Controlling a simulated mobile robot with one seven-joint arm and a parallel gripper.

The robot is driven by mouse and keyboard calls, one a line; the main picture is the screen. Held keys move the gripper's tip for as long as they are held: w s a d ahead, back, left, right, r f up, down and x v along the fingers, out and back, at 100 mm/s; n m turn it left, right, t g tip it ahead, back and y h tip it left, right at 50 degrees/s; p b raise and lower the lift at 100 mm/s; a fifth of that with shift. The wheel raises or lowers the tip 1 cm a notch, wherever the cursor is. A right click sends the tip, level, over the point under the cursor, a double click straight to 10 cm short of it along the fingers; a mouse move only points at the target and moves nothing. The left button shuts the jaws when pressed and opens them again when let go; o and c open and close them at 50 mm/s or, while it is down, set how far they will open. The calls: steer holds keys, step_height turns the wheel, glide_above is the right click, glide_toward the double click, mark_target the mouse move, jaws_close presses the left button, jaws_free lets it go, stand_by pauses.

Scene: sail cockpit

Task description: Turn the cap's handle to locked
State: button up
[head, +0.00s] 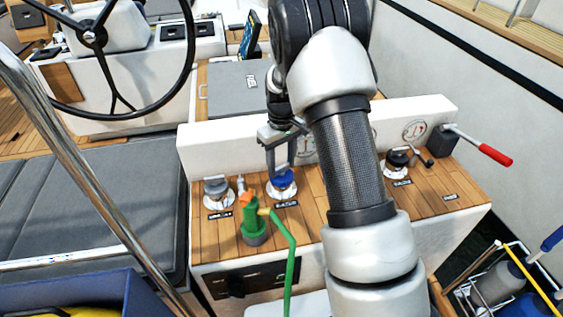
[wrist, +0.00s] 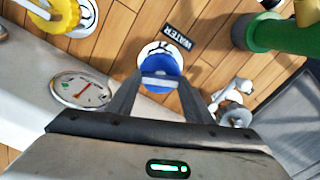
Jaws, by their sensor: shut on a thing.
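The blue cap (head: 282,187) sits on a white ring plate on the wooden counter. In the wrist view the blue cap (wrist: 163,63) has a pale raised handle bar across it, beside a black label reading WATER (wrist: 178,37). My gripper (head: 281,170) comes down over the cap from above. In the wrist view my gripper (wrist: 161,80) has one finger on each side of the handle and is shut on it. The fingers hide part of the cap and its ring. I cannot read any lock marks.
A grey cap (head: 215,187) is to the left, a black cap (head: 398,160) to the right. A yellow cap (wrist: 58,15) and a round gauge (wrist: 82,91) are nearby. A red-handled lever (head: 495,155) stands far right.

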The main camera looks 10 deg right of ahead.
steer(key=m, duration=0.4)
steer(key=shift+m+p, duration=0.3)
stand_by(0.3)
steer(key=o, duration=1.1)
steer(key=shift+c, duration=0.2)
steer(key=shift+r, duration=0.1)
step_height(320, 180, up, 17)
steer(key=p, duration=0.2)
steer(key=shift+r, duration=0.15)
